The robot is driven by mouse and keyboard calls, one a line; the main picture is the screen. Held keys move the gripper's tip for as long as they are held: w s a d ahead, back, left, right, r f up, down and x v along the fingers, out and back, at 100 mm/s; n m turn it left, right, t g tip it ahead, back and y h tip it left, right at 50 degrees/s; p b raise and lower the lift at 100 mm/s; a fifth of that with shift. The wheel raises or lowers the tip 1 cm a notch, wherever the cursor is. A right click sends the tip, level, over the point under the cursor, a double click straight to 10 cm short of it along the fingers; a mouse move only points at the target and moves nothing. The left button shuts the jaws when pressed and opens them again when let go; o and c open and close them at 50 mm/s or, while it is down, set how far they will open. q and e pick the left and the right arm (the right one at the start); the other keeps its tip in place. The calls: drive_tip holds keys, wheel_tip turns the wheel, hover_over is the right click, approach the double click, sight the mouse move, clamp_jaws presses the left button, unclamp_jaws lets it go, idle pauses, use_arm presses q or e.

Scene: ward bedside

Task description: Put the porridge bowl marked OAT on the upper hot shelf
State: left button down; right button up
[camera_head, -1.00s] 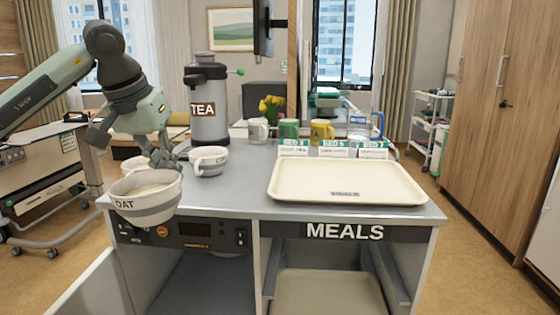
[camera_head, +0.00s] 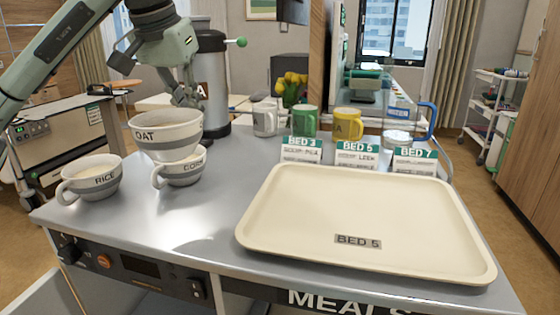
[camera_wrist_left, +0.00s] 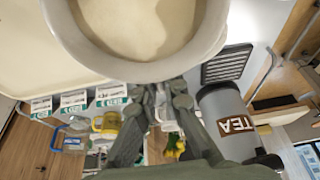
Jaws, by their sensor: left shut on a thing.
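The porridge bowl marked OAT (camera_head: 160,148) is white with a grey band and looks level. My left gripper (camera_head: 186,100) is shut on its far rim and holds it above the counter. In the head view it partly covers the CORN bowl (camera_head: 182,175). The left wrist view shows the pale porridge inside and the bowl's rim (camera_wrist_left: 150,70) beside my fingers (camera_wrist_left: 165,95). The hot compartment lies below the control panel (camera_head: 135,268) at the counter's front left; its shelves are mostly cut off by the picture's lower edge. My right gripper is out of view.
A RICE bowl (camera_head: 92,178) stands at the counter's left. A cream BED 5 tray (camera_head: 360,260) covers the right. Behind are the tea urn (camera_head: 213,70), several mugs and bed cards (camera_head: 357,152). The counter's front middle (camera_head: 170,220) is clear.

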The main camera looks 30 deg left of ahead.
use_arm(q)
drive_tip(key=w+d+f, duration=0.1)
drive_tip(key=w+f, duration=0.1)
drive_tip(key=w, duration=0.1)
drive_tip(key=w+d+f, duration=0.2)
drive_tip(key=w, duration=0.1)
drive_tip(key=w+d+f, duration=0.2)
drive_tip(key=w, duration=0.1)
drive_tip(key=shift+w+d+f, duration=0.25)
drive_tip(key=shift+w+f, duration=0.05)
drive_tip(key=shift+w, duration=0.05)
wheel_tip(320, 180, down, 4)
drive_tip(key=shift+w+r, duration=0.1)
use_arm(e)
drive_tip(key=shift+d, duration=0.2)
use_arm(q)
drive_tip(key=shift+f, duration=0.25)
drive_tip(key=c, duration=1.7)
unclamp_jaws()
drive_tip(key=shift+o, duration=0.3)
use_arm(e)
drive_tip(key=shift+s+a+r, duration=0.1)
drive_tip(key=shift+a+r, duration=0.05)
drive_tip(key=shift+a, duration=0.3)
